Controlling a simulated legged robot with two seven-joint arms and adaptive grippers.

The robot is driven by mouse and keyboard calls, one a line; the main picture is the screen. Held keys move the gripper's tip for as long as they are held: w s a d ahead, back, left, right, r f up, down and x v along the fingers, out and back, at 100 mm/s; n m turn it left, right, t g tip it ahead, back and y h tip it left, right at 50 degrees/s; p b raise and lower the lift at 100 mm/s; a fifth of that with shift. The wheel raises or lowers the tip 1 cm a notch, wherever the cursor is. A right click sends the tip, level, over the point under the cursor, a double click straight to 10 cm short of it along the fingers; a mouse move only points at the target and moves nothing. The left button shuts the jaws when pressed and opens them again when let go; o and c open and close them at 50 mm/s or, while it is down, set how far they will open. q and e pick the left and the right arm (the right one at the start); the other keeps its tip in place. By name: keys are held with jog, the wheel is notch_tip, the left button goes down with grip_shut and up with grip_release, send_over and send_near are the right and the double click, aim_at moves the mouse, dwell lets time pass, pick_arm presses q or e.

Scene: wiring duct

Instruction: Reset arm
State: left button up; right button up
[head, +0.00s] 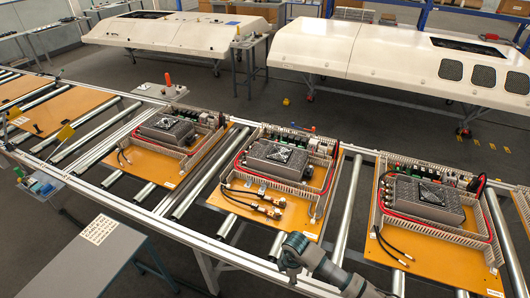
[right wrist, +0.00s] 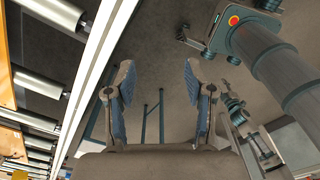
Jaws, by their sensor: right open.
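My right gripper (head: 290,262) is low in the head view, by the front rail of the roller conveyor (head: 235,250), and looks empty. My left gripper does not show in the head view. Three orange boards with wiring ducts and grey fan units lie on the conveyor: a left one (head: 168,178), a middle one (head: 290,214) and a right one (head: 450,270). The middle board has loose black cables with metal connectors (head: 268,210) at its front.
A grey side table (head: 88,258) with a label stands at the front left. Bare orange boards (head: 66,108) lie on the far-left rollers. Two large white housings (head: 180,38) (head: 400,55) stand behind the conveyor. The conveyor rail (right wrist: 95,75) runs left of my right gripper in the wrist view.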

jog(key=s+a+f+g+y+b, duration=0.2)
jog(key=s+a+f+y, duration=0.2)
jog(key=a+f+y, duration=0.6)
jog(key=w+d+f+m+t+h+b, duration=0.1)
jog(key=d+f+m+t, duration=0.45)
jog(key=f, duration=0.25)
jog(key=w+d+f+m+t+b, duration=0.1)
jog(key=d+f+m+t, duration=0.3)
jog(key=f+m+t, duration=0.25)
jog(key=s+d+f+m+h, duration=0.35)
jog(key=s+d+f, duration=0.25)
jog(key=f, duration=0.3)
pick_arm(q)
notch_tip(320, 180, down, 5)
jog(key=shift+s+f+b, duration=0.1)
jog(key=shift+b, duration=0.45)
pick_arm(e)
jog(key=s+d+f+m+g+h, duration=0.1)
jog(key=s+f, duration=0.4)
jog(key=s, duration=0.6)
jog(key=s+d+f+m+g+h, duration=0.1)
jog(key=s+d+f+g+h, duration=0.2)
jog(key=s, duration=0.8)
jog(key=s+d+f+m+g+h, duration=0.1)
jog(key=s+d+f+g, duration=0.3)
jog(key=s, duration=0.7)
notch_tip(320, 180, down, 4)
jog(key=shift+s+d+r+g+h, duration=0.15)
jog(key=shift+s+d+g+h, duration=0.3)
jog(key=shift+d, duration=0.7)
